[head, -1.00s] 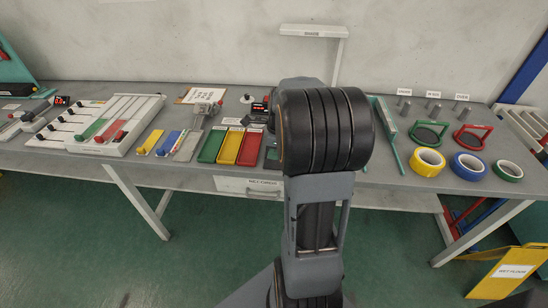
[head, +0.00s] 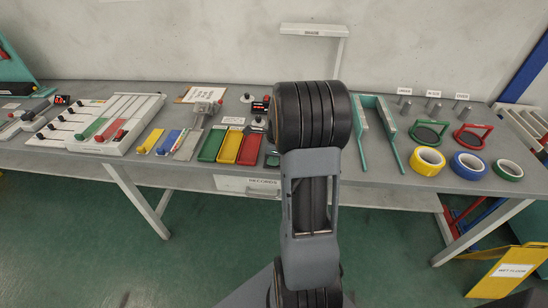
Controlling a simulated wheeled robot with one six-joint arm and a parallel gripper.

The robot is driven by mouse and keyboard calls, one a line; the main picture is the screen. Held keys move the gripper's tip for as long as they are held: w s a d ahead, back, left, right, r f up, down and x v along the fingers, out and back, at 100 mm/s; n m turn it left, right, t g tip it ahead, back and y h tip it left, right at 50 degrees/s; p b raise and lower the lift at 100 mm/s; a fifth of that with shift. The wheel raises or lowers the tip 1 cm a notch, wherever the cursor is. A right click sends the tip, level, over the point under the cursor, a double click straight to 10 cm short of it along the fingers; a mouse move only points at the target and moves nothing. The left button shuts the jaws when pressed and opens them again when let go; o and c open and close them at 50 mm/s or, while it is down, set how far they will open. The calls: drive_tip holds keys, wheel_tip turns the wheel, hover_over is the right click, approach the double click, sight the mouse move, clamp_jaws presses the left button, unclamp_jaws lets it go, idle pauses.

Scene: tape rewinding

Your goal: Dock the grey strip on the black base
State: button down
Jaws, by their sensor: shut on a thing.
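My gripper is hidden from view; my own arm stands upright in the middle of the head view and covers what is behind it. A pale grey strip (head: 187,146) lies on the bench beside a blue strip (head: 168,143) and a yellow strip (head: 150,141). I cannot tell whether this is the task's grey strip. A small dark item with green on it (head: 272,159) shows partly at the left edge of my arm. I cannot tell whether it is the black base.
The grey bench (head: 380,180) holds green, yellow and red trays, a white slider panel (head: 130,108), and a grey device (head: 207,107). Right of my arm are a teal frame (head: 390,125), a yellow roll (head: 428,161), a blue roll (head: 468,165) and a green roll (head: 508,170).

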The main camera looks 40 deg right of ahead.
drive_tip(key=shift+f, duration=0.1)
drive_tip(key=c, duration=1.5)
unclamp_jaws()
drive_tip(key=shift+f, duration=0.1)
drive_tip(key=o, duration=0.4)
wheel_tip(320, 180, up, 11)
drive_tip(key=d, duration=0.1)
drive_tip(key=s+a+n+t, duration=0.1)
drive_tip(key=s+a+n, duration=0.3)
drive_tip(key=a+n, duration=0.3)
drive_tip(key=s+a+n, duration=0.4)
drive_tip(key=a+n, duration=0.3)
drive_tip(key=n, duration=0.4)
drive_tip(key=s+a+r+n+t+h, duration=0.1)
drive_tip(key=s+a+n, duration=0.3)
drive_tip(key=a+n, duration=0.3)
drive_tip(key=shift+s+a+n+t, duration=0.2)
drive_tip(key=shift+a+n+t, duration=0.15)
drive_tip(key=shift+n, duration=0.65)
